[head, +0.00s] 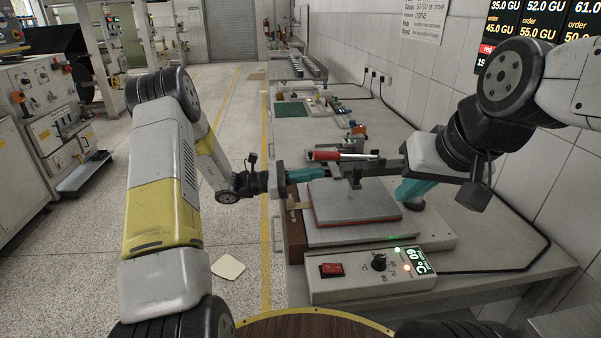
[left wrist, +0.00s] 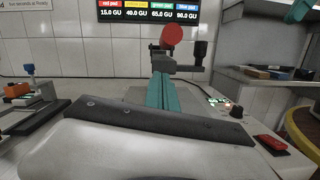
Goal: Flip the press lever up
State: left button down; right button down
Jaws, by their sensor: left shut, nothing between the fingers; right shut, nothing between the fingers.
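The press (head: 355,205) stands on the bench, with a flat grey plate over a thin reddish layer. Its lever has a red handle (head: 325,155) and lies about level above the plate, the handle end to the left. In the left wrist view the handle's round red end (left wrist: 172,35) shows beyond the fingertips. My left gripper (head: 318,173) is shut and empty, its teal fingers just below the handle; I cannot tell whether they touch it.
A control box (head: 370,275) with a red switch, a knob and a 60 °C display sits at the press's front. A tiled wall bounds the bench (head: 470,225) on the right. A green mat (head: 291,109) and small items lie further back. The left aisle is open.

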pick_arm(q)
jog(key=r, duration=0.3)
jog(key=shift+s+r, duration=0.1)
jog(key=shift+s, duration=0.15)
